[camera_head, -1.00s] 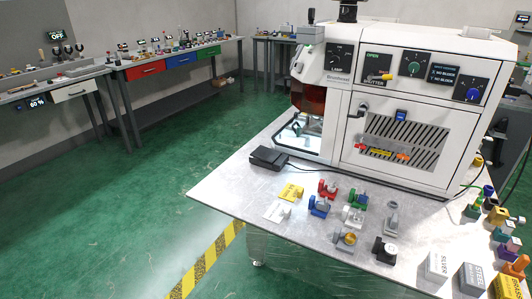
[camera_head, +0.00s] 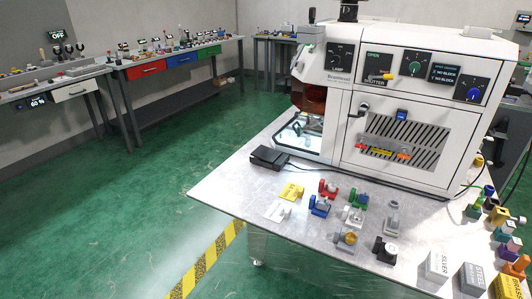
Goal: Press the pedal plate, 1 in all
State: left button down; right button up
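The black pedal plate (camera_head: 269,158) is a small dark box lying on the grey table top, left of the white machine (camera_head: 395,105). A dark cable runs from it to the right, along the foot of the machine. Nothing touches the pedal from above. Neither of my grippers shows in the head view.
Several small coloured fixtures, such as a red one (camera_head: 328,188), and a yellow tag (camera_head: 291,191) stand in front of the machine. Labelled blocks, one silver (camera_head: 437,265), stand at the front right. The table (camera_head: 232,186) is bare left of the pedal.

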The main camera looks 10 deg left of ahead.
aim_at(264, 153)
jog(key=u, duration=1)
jog(key=i, duration=1.35)
jog(key=z, duration=1.65)
